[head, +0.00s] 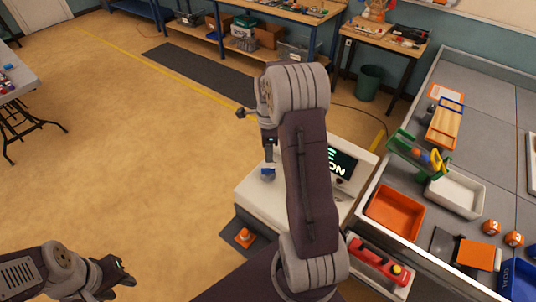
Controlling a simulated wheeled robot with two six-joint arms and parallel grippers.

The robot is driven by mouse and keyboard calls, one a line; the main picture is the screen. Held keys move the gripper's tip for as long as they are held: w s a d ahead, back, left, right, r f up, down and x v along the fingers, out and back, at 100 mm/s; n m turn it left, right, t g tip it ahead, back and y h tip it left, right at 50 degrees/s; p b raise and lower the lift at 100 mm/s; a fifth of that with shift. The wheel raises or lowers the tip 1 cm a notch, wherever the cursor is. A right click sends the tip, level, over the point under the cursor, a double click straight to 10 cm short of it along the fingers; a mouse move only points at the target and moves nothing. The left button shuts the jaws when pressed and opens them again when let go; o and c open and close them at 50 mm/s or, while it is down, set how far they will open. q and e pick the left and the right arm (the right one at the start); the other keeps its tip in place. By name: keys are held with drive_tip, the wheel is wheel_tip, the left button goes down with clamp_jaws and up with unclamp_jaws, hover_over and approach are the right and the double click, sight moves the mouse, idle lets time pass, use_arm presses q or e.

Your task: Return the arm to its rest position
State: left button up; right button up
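My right arm rises through the middle of the head view and bends over at its elbow. Its gripper (269,156) points down over the left part of a white console (250,190). A small blue piece (267,174) is just below the fingertips. I cannot tell whether the fingers touch it or how far apart they are. My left gripper (126,272) is low at the left, over bare floor. Its fingertips look apart, with nothing between them.
The console has a dark lit screen (343,163), partly hidden by my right arm. An orange cone (244,237) stands beside it on a dark mat. At right, a grey table (400,222) bears an orange tray (394,212) and a white tray (456,194). The floor at left is clear.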

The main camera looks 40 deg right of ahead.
idle(0.3)
drive_tip(key=s+a+n+t+b, duration=0.1)
drive_tip(key=s+a+n+b, duration=0.2)
drive_tip(key=a, duration=0.5)
drive_tip(key=s+a+n+b, duration=0.2)
drive_tip(key=a+n, duration=0.3)
drive_tip(key=a, duration=0.2)
drive_tip(key=s+a+f+n, duration=0.1)
drive_tip(key=s+n, duration=0.3)
drive_tip(key=n, duration=0.4)
drive_tip(key=s+a+f+n, duration=0.2)
drive_tip(key=s+f+n, duration=0.1)
drive_tip(key=n, duration=0.4)
drive_tip(key=shift+s+f+n, duration=0.3)
drive_tip(key=shift+s+n, duration=0.1)
drive_tip(key=shift+s, duration=0.35)
drive_tip(key=shift+d, duration=0.1)
